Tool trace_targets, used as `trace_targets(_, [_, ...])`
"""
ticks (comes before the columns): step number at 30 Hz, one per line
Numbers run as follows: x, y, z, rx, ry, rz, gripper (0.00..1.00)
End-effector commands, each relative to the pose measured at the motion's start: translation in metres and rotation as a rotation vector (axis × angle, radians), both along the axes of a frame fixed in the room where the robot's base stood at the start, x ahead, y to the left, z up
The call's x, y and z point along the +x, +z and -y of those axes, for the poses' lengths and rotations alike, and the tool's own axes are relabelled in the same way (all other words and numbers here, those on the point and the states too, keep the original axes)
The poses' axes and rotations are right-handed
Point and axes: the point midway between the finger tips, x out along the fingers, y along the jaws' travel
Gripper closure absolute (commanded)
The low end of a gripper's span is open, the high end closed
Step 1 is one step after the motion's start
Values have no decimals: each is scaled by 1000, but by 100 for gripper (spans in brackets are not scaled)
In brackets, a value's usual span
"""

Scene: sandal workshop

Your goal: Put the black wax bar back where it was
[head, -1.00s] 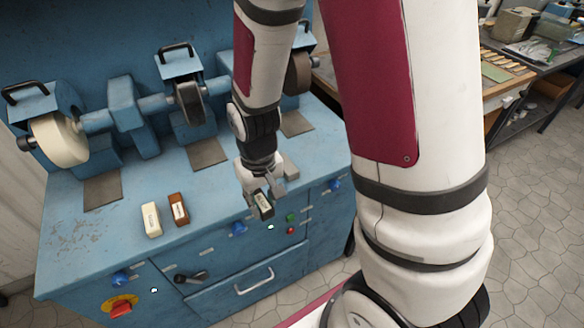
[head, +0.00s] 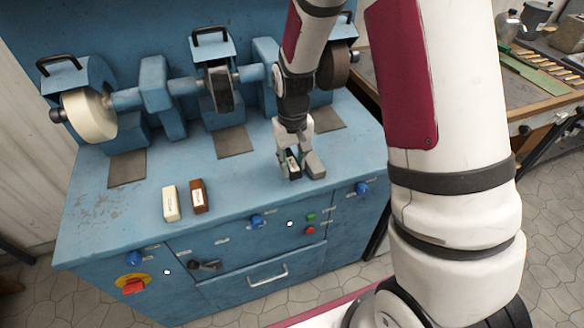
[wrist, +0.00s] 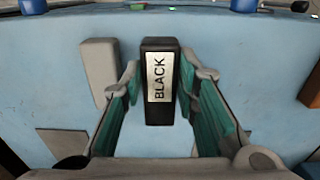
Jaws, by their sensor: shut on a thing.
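The black wax bar (head: 293,166) is between the fingers of my gripper (head: 291,168), over the right part of the blue bench top. In the wrist view the bar (wrist: 159,85) is upright in the picture with its white "BLACK" label facing the camera. The green-padded fingers (wrist: 160,88) are shut on it from both sides. A grey bar (head: 315,166) is close beside it on the right in the head view; in the wrist view the grey bar (wrist: 99,70) is on the left. I cannot tell whether the black bar touches the bench top.
A cream bar (head: 171,204) and a brown bar (head: 199,197) lie farther left on the bench top (head: 240,185), with bare surface between them and my gripper. Grinding wheels (head: 90,115) and dark pads (head: 234,142) are behind. Knobs and buttons (head: 310,230) are on the front.

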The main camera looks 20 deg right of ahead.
Motion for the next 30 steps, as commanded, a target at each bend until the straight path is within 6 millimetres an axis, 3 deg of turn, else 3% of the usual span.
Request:
trace_targets(5, [10, -2, 1, 0, 0, -2, 100])
trace_targets(14, [10, -35, 1, 0, 0, -2, 100])
trace_targets(25, [10, -39, 1, 0, 0, -1, 100])
trace_targets(26, [10, -40, 1, 0, 0, -1, 70])
trace_targets(28, [10, -39, 1, 0, 0, -1, 54])
trace_targets(30, [10, -39, 1, 0, 0, -1, 52])
